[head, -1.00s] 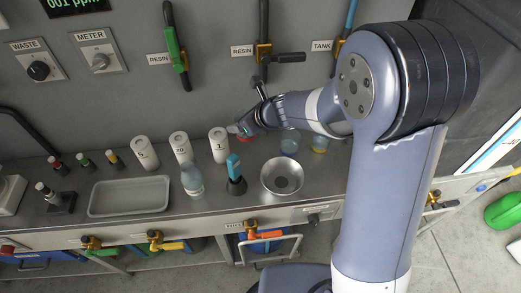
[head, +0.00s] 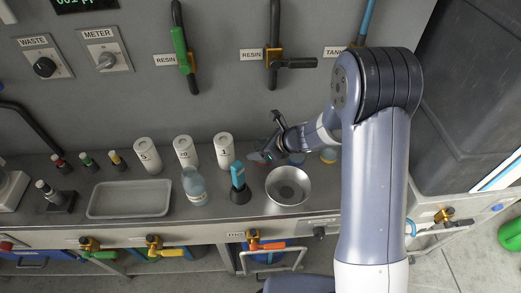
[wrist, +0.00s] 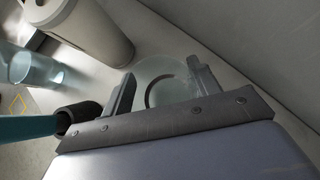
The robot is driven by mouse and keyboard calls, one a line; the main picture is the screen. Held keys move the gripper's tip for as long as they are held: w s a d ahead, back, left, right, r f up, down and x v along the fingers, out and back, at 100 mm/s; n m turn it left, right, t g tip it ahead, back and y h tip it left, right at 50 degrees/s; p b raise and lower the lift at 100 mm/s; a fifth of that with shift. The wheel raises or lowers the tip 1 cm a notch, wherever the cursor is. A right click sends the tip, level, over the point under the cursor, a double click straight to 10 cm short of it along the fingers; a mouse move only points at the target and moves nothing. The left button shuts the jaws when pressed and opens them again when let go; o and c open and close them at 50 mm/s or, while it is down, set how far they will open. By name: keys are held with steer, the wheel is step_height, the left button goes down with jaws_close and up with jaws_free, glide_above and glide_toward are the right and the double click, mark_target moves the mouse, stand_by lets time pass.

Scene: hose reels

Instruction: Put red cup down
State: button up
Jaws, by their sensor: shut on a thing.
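A teal-handled tool in a black base (head: 239,185) and a metal bowl (head: 288,186) stand in front of the gripper. A clear bottle (head: 194,186) stands left.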

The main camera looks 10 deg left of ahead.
steer(key=shift+f, duration=0.25)
steer(key=shift+f, duration=0.2)
steer(key=o, duration=1)
steer(key=shift+r, duration=0.15)
steer(key=shift+r, duration=0.2)
steer(key=v, duration=1.1)
steer(key=shift+s+d+r+p, duration=0.15)
steer(key=shift+d+r+p, duration=0.05)
steer(key=shift+d+p, duration=0.15)
steer(key=shift+a+f, duration=0.1)
